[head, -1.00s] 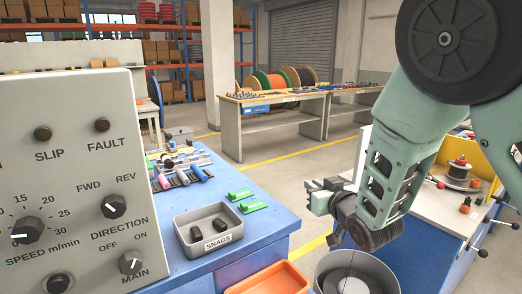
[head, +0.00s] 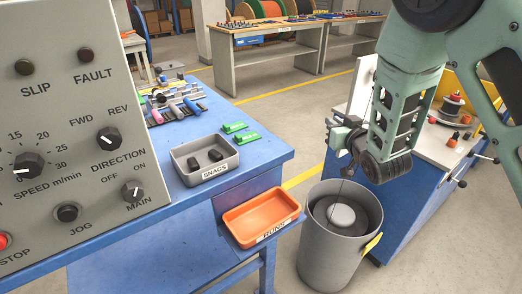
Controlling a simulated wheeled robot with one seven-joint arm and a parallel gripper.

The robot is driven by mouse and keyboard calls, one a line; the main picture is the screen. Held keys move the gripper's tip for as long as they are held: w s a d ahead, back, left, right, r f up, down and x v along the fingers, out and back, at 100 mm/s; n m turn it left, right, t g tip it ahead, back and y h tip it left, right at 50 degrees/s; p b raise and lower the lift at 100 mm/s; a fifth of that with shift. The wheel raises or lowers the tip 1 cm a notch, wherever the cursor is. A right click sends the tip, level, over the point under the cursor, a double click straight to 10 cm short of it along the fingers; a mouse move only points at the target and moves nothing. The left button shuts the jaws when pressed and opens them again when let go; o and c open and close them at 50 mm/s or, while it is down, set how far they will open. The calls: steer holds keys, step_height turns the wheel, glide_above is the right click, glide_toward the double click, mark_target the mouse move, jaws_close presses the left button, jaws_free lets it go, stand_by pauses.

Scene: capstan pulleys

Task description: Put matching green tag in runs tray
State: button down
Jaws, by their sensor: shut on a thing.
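Two green tags lie on the blue bench top, a far one (head: 234,127) and a near one (head: 246,137), right of the control panel. Their writing is too small to read. The orange runs tray (head: 258,216) hangs at the bench's front side, below the top, and looks empty. My gripper (head: 335,131) is to the right of the tags and above the grey bin, apart from bench and tray. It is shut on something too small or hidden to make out.
A grey SNAGS tray (head: 204,160) with dark pieces stands near the tags. A grey bin (head: 325,250) with a thin line rising from it stands right of the runs tray. A blue cabinet (head: 400,215) is behind my arm. The control panel (head: 75,130) fills the left.

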steer(key=s+a+r+n+y, duration=0.1)
steer(key=a, duration=0.3)
steer(key=a+r+n+y+b, duration=0.1)
steer(key=a, duration=0.4)
steer(key=s+a+r+g+y+b, duration=0.1)
steer(key=a, duration=0.3)
steer(key=shift+s+a+r+n, duration=0.15)
steer(key=shift+s+r+n, duration=0.2)
steer(key=shift+r+n, duration=0.05)
steer(key=s+a+r+n+g+y+b, duration=0.1)
steer(key=s+a+r+n+y+b, duration=0.1)
steer(key=a, duration=0.6)
steer(key=s+r, duration=0.1)
steer(key=s, duration=0.1)
steer(key=shift+s+a+r+g+y, duration=0.3)
steer(key=shift+s+a+r+y, duration=0.05)
steer(key=shift+a+y, duration=0.05)
steer(key=shift+f, duration=0.1)
step_height(320, 180, down, 10)
steer(key=shift+r, duration=0.25)
steer(key=shift+f+b, duration=0.1)
steer(key=shift+b, duration=0.3)
steer(key=shift+f, duration=0.15)
steer(key=c, duration=1.5)
jaws_free()
